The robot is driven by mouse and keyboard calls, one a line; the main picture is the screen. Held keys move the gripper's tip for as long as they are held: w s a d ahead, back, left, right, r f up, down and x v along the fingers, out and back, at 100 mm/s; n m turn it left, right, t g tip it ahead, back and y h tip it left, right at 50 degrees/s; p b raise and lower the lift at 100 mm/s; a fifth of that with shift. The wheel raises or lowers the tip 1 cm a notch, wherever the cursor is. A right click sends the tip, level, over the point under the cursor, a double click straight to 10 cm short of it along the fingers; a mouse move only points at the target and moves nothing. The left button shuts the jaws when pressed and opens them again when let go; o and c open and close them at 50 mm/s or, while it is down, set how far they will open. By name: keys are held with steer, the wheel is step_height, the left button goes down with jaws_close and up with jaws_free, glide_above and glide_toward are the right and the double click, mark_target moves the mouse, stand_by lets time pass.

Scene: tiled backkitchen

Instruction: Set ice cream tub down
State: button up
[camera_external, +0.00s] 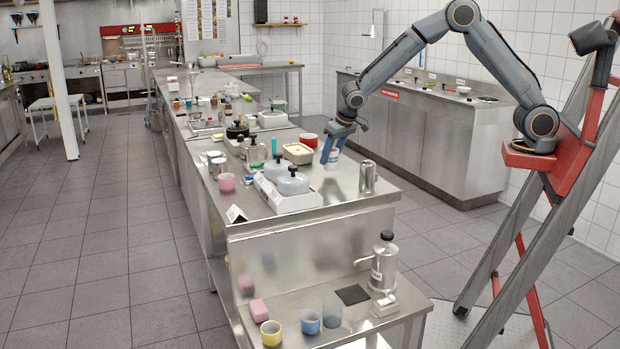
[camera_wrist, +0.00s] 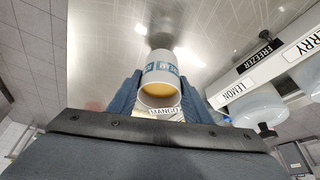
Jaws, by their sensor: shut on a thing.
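My gripper (camera_external: 330,148) reaches down over the right side of the steel counter (camera_external: 345,190) in the external view. It is shut on the ice cream tub (camera_external: 333,160), a small white cup with a blue lettered band. In the wrist view the tub (camera_wrist: 162,68) sits between the two blue-grey fingers of my gripper (camera_wrist: 160,90), with a yellowish open end towards the camera. The arm partly hides the tub in the external view. I cannot tell whether its base touches the counter.
A steel canister (camera_external: 367,177) stands in front and to the right. A white unit with round grey lids (camera_external: 292,182) is to the left; its FREEZER label (camera_wrist: 262,52) shows in the wrist view. A cream container (camera_external: 298,152) and a red tub (camera_external: 309,140) stand behind. Bare steel lies around the tub.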

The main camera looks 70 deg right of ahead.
mark_target(331, 162)
steer(key=shift+f+p, duration=0.35)
steer(key=shift+f, duration=1.05)
steer(key=shift+f, duration=0.2)
steer(key=o, duration=1.2)
steer(key=shift+c, duration=0.2)
steer(key=shift+r, duration=0.2)
steer(key=shift+r, duration=0.25)
steer(key=b+v, duration=0.4)
steer(key=v, duration=0.6)
steer(key=s+d+f+n+g, duration=0.1)
steer(key=s+d+f, duration=0.1)
steer(key=s, duration=0.8)
steer(key=s+d+f+n+g+y, duration=0.1)
steer(key=s+d+f+n, duration=0.1)
steer(key=s, duration=0.8)
steer(key=s+d+f+n+g, duration=0.1)
steer(key=s+d+f, duration=0.2)
steer(key=s, duration=0.8)
steer(key=shift+d+f+y, duration=0.4)
steer(key=shift+f, duration=0.05)
